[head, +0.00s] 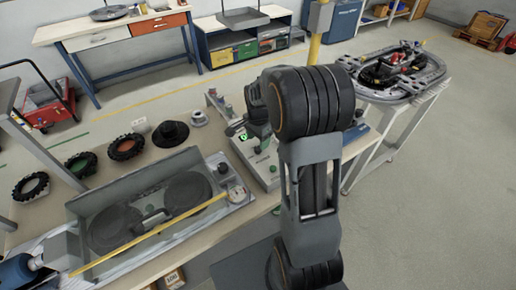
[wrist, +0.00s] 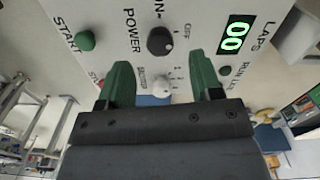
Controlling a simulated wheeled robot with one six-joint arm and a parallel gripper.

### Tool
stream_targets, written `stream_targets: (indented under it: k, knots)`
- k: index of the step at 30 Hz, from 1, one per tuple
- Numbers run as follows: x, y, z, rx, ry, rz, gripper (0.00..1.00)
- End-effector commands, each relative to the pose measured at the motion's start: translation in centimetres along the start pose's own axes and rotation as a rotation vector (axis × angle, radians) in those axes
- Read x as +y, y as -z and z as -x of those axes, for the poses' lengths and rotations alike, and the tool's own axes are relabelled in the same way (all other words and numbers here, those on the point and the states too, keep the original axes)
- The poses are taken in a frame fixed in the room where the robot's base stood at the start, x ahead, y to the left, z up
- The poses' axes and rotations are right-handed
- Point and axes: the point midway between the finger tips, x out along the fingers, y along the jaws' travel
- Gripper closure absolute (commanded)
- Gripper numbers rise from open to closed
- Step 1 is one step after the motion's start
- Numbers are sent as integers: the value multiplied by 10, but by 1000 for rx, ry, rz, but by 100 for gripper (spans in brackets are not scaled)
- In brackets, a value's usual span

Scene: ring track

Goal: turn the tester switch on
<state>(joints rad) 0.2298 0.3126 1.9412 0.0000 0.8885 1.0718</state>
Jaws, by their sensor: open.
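The tester panel (wrist: 110,30) fills the upper part of the wrist view, with printing that reads POWER, ON, OFF, START and LAPS. Its black round POWER knob (wrist: 160,41) sits between the ON and OFF labels; I cannot tell for sure which way it points. My gripper (wrist: 159,62) is open, its two green fingers apart, one on each side below the knob in the picture. Nothing is held between them.
The panel also has a green START button (wrist: 85,41), a pale selector knob (wrist: 161,87) and a lit LAPS display (wrist: 235,36) reading 00. A lidded grey case (head: 150,205) and several tires share the bench. A ring track (head: 395,70) stands on another table at the right.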

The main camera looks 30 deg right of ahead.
Motion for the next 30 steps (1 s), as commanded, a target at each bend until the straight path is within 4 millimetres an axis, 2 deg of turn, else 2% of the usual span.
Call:
stream_targets:
  k: [3,10,15,24,30]
  knots:
    - [0,0,-20,-2,-3,1,41]
    - [0,0,-45,-1,-2,1,41]
    - [0,0,-53,0,0,1,41]
    - [0,0,-54,0,1,1,41]
    - [0,0,-54,0,1,2,59]
